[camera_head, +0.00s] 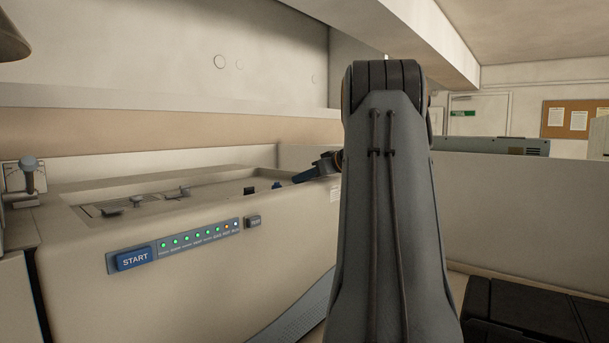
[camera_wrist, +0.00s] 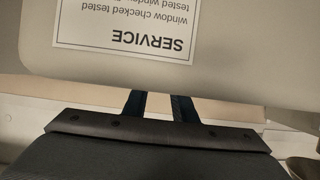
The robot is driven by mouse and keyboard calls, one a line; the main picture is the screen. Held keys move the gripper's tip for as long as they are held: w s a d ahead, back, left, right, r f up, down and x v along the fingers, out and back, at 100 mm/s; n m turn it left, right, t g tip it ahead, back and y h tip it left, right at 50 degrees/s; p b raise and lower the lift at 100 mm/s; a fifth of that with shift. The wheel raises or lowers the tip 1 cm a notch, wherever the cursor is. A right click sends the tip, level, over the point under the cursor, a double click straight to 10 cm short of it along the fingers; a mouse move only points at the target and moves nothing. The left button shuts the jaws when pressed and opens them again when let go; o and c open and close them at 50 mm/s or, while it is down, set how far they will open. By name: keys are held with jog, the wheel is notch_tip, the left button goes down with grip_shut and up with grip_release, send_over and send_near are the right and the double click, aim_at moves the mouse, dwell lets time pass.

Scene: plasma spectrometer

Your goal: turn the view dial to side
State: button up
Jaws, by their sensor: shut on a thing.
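The spectrometer (camera_head: 200,265) is a beige cabinet at the left of the head view. My gripper (camera_head: 302,176), with dark blue fingers, points left and down at the right end of its top. In the wrist view the two fingers (camera_wrist: 160,103) stand a little apart, and their tips pass out of sight behind the cabinet panel. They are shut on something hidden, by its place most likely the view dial. The dial's pointer and markings cannot be seen. A small blue knob (camera_head: 277,185) and a black knob (camera_head: 250,190) stand just left of the fingers.
The front has a blue START button (camera_head: 134,259), a row of lit lamps (camera_head: 198,238) and a small dark button (camera_head: 253,221). A SERVICE label (camera_wrist: 125,28) is close in the wrist view. My arm hides the cabinet's right end. A black case (camera_head: 530,315) lies at the lower right.

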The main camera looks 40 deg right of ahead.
jog(key=shift+f, duration=0.1)
jog(key=o, duration=1)
jog(key=shift+o, duration=0.2)
jog(key=b+v, duration=0.3)
jog(key=v, duration=0.5)
